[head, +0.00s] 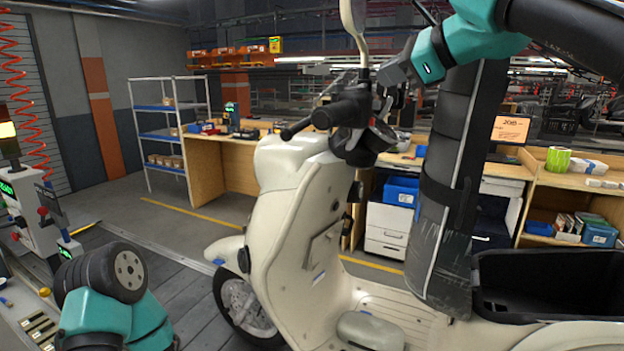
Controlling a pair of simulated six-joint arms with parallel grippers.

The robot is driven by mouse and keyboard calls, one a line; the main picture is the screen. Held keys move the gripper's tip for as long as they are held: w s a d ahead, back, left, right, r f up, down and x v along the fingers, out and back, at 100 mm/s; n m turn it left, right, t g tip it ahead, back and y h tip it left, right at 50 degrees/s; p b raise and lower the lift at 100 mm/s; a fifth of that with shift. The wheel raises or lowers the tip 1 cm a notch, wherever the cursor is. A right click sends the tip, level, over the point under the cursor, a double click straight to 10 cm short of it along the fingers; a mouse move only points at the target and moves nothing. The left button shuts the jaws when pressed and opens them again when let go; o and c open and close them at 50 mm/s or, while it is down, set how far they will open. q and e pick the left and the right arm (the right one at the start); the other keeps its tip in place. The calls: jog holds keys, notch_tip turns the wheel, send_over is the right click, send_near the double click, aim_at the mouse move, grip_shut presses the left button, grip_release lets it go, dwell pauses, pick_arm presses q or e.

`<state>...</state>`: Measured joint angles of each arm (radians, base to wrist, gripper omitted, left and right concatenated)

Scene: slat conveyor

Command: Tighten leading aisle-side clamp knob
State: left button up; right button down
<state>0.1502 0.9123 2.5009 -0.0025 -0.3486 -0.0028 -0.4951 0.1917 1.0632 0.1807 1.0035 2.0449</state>
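A cream scooter (290,205) stands in the middle of the head view, with its front wheel (243,308) at the lower left. My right gripper (387,92) is at the end of the teal and black arm from the upper right. It is beside the scooter's handlebar and mirror stem; whether it touches them, and whether its fingers are open or shut, is unclear. A small dark round part (243,260) shows above the front wheel, but I cannot tell whether it is a clamp knob. No clamp knob can be made out for sure. My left arm shows at the lower left; its gripper cannot be seen.
The slat conveyor floor (185,295) runs under the scooter. A mirror (354,18) rises from the handlebar (340,113) near my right arm. A black bin (550,285) is at the lower right. A control post (30,205) stands at the left. Workbenches (222,165) line the back.

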jog(key=shift+w+a+f, duration=0.1)
jog(key=shift+a+f, duration=0.1)
jog(key=shift+f, duration=0.05)
jog(key=shift+r, duration=0.25)
jog(key=shift+s+a+r, duration=0.1)
jog(key=shift+s, duration=0.1)
jog(key=s+d, duration=0.2)
jog(key=d, duration=0.3)
jog(key=shift+s+d, duration=0.35)
jog(key=shift+d+r, duration=0.1)
